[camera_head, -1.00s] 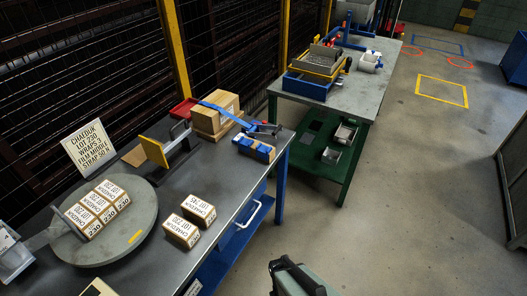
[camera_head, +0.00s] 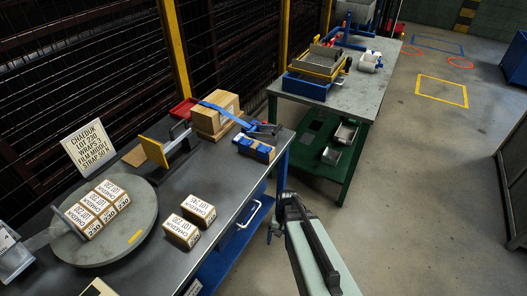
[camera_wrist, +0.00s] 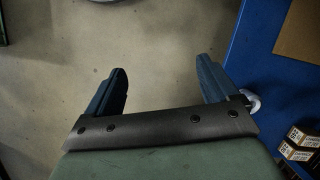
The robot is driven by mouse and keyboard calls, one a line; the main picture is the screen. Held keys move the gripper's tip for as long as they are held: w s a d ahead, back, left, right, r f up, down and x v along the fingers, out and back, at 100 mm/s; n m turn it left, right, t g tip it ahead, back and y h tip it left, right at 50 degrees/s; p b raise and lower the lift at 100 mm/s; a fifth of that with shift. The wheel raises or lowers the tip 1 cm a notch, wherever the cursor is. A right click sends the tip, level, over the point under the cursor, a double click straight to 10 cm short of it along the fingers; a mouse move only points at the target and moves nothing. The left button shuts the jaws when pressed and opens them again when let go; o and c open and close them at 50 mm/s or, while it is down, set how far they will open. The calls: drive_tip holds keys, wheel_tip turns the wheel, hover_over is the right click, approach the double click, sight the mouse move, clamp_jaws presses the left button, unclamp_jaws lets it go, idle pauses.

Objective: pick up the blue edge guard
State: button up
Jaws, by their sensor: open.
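My gripper (camera_head: 273,233) is beside the bench's right edge, over the aisle, apart from the guards and nearer the camera. In the wrist view my gripper (camera_wrist: 166,76) has its two dark fingers spread with bare floor between them. No edge guard shows in the wrist view.
A strapped carton (camera_head: 222,112) with a dispenser tool stands behind the holder. A round turntable (camera_head: 122,238) carries labelled boxes; two loose boxes (camera_head: 186,226) lie beside it. A green-framed bench (camera_head: 355,115) stands farther back. The aisle floor (camera_head: 400,210) is clear.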

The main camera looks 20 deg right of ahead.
drive_tip(key=w+d+r+m+t, duration=0.1)
drive_tip(key=w+d+r+m, duration=0.1)
drive_tip(key=w+r, duration=0.55)
wheel_tip(320, 180, up, 35)
drive_tip(key=m+t+h, duration=0.2)
hover_over(264, 150)
drive_tip(key=f, duration=0.8)
drive_tip(key=shift+w+a+f, duration=0.15)
drive_tip(key=shift+a+f, duration=0.1)
drive_tip(key=shift+d+f, duration=0.2)
drive_tip(key=shift+f, duration=2.35)
drive_tip(key=c, duration=1.1)
drive_tip(key=shift+r, duration=0.1)
drive_tip(key=shift+c, duration=0.2)
